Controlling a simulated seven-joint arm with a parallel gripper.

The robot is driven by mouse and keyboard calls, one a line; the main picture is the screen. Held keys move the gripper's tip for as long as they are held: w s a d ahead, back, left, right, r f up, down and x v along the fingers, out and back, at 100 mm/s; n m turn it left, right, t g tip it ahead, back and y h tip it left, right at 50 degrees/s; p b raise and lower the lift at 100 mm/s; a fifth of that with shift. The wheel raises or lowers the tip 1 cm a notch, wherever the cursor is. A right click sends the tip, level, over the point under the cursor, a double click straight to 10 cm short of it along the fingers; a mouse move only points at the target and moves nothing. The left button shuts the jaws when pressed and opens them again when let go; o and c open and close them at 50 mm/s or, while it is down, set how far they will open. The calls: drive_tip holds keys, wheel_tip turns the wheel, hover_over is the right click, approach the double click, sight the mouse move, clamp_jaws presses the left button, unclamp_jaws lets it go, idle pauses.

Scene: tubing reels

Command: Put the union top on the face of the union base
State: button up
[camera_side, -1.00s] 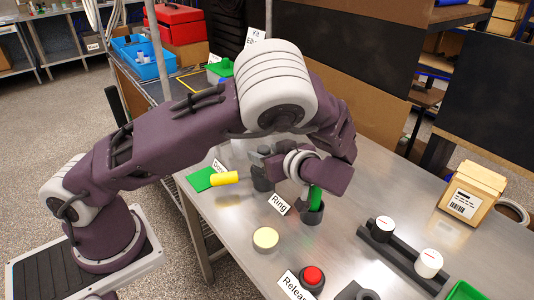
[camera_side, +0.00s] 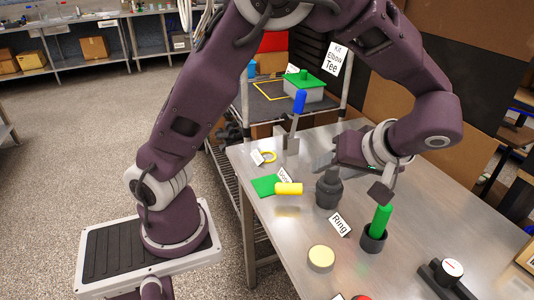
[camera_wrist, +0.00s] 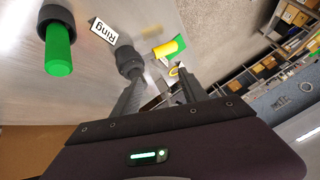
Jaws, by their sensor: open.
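A dark grey stepped fitting (camera_side: 328,190) stands upright on the metal table. It seems to be the union, with a wider lower part and a narrower upper part; I cannot tell where base and top divide. In the wrist view the fitting (camera_wrist: 128,62) shows just beyond the fingertip on the left. My gripper (camera_side: 322,163) reaches in from the right near the fitting's upper end, its hand tilted nearly level. In the wrist view my gripper (camera_wrist: 158,82) has its two fingers apart with nothing between them. Contact between finger and fitting cannot be told.
A green rod (camera_side: 382,218) stands in a dark cup (camera_side: 373,241) to the right. A yellow cylinder (camera_side: 289,188) lies by a green pad (camera_side: 264,186). A Ring card (camera_side: 340,224), a cream disc (camera_side: 321,257) and a blue piece on a stand (camera_side: 299,101) are nearby.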

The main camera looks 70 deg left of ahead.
drive_tip(key=s+r+m+t+h, duration=0.3)
drive_tip(key=s+m, duration=0.3)
drive_tip(key=s, duration=0.2)
drive_tip(key=s+r+m+t+h, duration=0.3)
drive_tip(key=s+r+m+h, duration=0.2)
drive_tip(key=s+m, duration=0.2)
drive_tip(key=shift+s+r, duration=0.2)
drive_tip(key=shift+s, duration=0.8)
